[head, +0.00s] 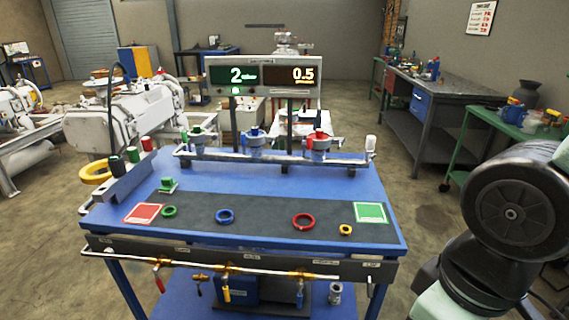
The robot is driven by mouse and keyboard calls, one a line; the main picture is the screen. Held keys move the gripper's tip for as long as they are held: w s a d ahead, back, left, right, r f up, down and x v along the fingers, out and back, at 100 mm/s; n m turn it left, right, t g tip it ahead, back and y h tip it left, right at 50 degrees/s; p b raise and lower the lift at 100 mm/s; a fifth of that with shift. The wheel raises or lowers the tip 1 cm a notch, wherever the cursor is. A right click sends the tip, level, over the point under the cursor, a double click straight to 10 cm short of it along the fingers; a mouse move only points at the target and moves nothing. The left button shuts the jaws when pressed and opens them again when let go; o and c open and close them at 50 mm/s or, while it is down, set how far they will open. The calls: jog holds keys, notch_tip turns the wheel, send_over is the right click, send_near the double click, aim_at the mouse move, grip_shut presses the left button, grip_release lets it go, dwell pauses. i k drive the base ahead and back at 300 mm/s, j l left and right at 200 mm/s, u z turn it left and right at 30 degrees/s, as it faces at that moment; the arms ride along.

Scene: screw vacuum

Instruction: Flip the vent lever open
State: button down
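Under the front edge of the blue table (97,218), a pipe (190,268) carries small valves with hanging levers: a red lever (158,281), a yellow lever (227,291) and a blue lever (299,297). The labels on the dark front strip above them are too small to read, so I cannot tell which is the vent lever. All three levers hang roughly downward. A large part of my arm is at the right edge, apart from the table. My gripper is out of view.
Red, green, blue and yellow rings lie on the dark mat, with a red pad (144,214) and a green pad (371,212). A rail with coloured valves (256,142) spans the back, beneath a display (262,76) reading 2 and 0.5.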

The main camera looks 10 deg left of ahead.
aim_at(224, 279)
jog(key=i+j, duration=0.1)
jog(key=j, duration=0.25)
jog(key=i+j, duration=0.15)
jog(key=j, duration=0.2)
jog(key=i+j, duration=0.1)
jog(key=j, duration=0.25)
jog(key=i+j+u, duration=0.1)
jog(key=j, duration=0.25)
